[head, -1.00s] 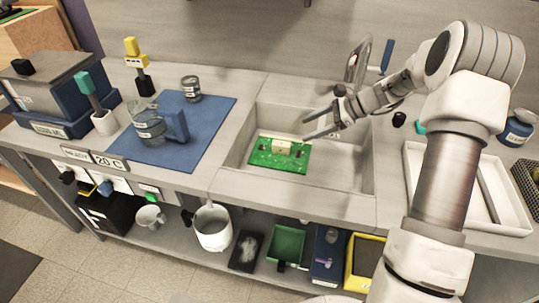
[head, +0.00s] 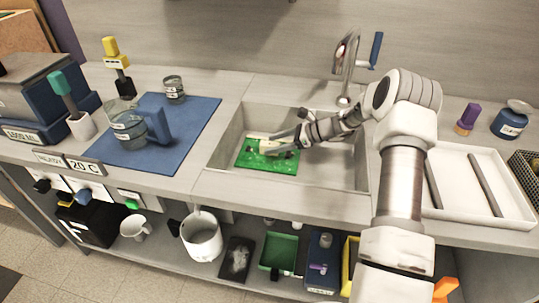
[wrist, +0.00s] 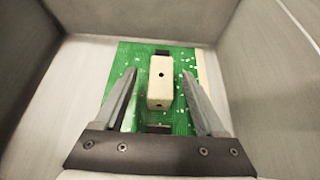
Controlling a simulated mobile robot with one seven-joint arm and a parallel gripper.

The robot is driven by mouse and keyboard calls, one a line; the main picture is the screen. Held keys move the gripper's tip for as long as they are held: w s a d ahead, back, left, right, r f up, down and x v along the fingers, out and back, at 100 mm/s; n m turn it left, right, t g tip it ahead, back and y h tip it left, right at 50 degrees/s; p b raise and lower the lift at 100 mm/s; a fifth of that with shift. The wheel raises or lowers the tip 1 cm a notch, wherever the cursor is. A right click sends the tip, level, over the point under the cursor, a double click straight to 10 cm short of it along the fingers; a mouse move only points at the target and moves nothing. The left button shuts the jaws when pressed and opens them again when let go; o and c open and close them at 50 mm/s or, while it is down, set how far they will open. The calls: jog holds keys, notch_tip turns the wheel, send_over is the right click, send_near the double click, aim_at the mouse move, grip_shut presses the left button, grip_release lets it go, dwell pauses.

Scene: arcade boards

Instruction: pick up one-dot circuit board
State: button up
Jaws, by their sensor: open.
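The green circuit board (head: 252,158) lies flat on the floor of the sink basin, toward its left side. In the wrist view the board (wrist: 140,62) carries a cream block (wrist: 161,80) with one dark dot on its top and another on its near face. My gripper (head: 272,142) is inside the sink, low over the board. Its open fingers (wrist: 160,75) stand on either side of the cream block, with a gap on each side. Whether the fingertips touch the board I cannot tell. The gripper covers part of the board in the head view.
A faucet (head: 346,70) rises behind the sink. A blue mat (head: 190,135) with a glass jug (head: 128,128) lies to the left. A white tray (head: 455,190) stands to the right. Shelves below hold bins and a pot.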

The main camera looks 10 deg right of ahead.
aim_at(262, 146)
jog(key=b+x, duration=0.1)
jog(key=x, duration=0.4)
jog(key=shift+w+b, duration=0.1)
jog(key=shift+b, duration=0.2)
jog(key=shift+r, duration=0.1)
grip_shut()
